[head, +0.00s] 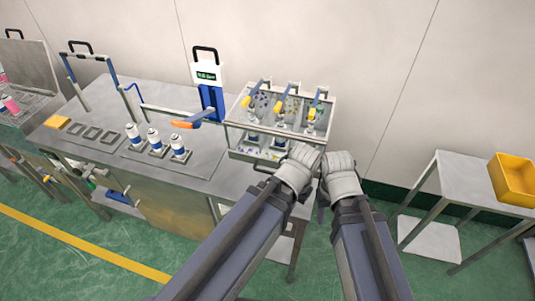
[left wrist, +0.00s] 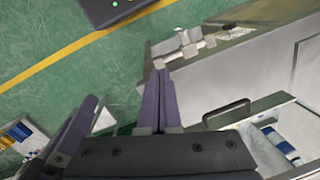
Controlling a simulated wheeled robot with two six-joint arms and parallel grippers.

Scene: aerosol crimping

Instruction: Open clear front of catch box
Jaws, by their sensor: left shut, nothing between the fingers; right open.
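The catch box (head: 233,152) is a grey-framed box at the right end of the steel bench, with see-through panels and several cans inside. A dark handle (head: 263,170) shows low at its front; a black bar handle also shows in the left wrist view (left wrist: 226,112). My left gripper (left wrist: 160,75) is shut and empty, its fingers left of that handle and apart from it in the picture. In the head view my wrists cover part of the box's lower right. My right gripper (head: 324,165) is open beside the left one; its fingertips are mostly hidden.
Several white-and-blue cans (head: 153,139) stand on the steel bench (head: 205,160). A press with an orange-tipped lever (head: 186,124) stands behind them. A side table (head: 455,180) with a yellow bin (head: 514,180) is at the right. Green floor lies free in front.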

